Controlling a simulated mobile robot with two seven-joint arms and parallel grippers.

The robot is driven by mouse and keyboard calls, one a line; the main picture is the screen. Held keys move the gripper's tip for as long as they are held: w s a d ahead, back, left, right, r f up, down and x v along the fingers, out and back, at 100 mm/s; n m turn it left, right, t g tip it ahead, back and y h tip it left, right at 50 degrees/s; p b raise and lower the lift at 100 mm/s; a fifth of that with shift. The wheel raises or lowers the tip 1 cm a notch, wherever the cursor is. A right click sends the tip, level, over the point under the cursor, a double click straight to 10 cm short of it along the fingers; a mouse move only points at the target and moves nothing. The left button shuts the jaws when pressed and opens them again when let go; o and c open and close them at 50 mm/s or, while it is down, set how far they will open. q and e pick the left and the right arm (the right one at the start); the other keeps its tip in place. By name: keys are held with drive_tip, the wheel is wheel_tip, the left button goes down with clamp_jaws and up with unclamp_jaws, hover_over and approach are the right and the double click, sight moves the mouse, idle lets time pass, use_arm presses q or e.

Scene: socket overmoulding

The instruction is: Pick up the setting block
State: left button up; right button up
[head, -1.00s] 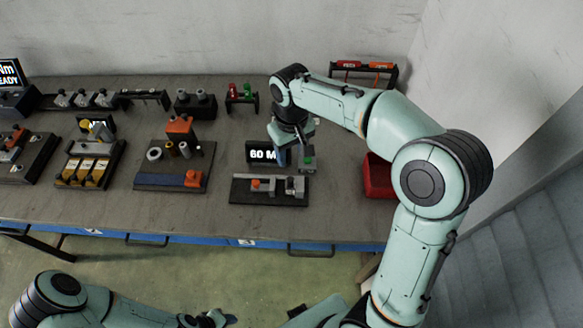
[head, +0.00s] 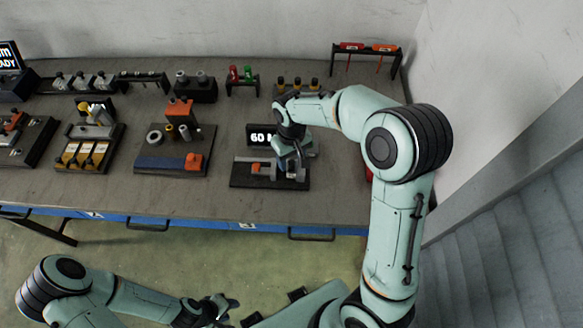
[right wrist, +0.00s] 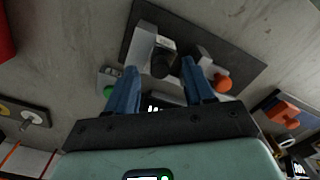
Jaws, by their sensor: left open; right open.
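A grey block with a black round knob, which looks to be the setting block (right wrist: 143,42), sits on a dark fixture plate (right wrist: 205,35). In the head view that plate (head: 240,182) lies on the bench in front of the number display, and my right gripper (head: 297,160) covers much of the block. In the right wrist view the blue fingers of my right gripper (right wrist: 158,82) are apart, one on each side of the knob; I cannot tell whether they touch it. My left gripper (head: 222,308) is open and empty, low in the head view, away from the bench.
An orange knob (right wrist: 222,83) is on the same plate, close to one finger. A small grey piece with a green spot (right wrist: 108,88) stands beside the other finger. The display (head: 261,136) is just behind the plate. A tool rack (head: 366,50) stands at the back right.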

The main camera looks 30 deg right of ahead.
drive_tip(key=shift+f, duration=0.65)
drive_tip(key=shift+s, duration=0.1)
clamp_jaws()
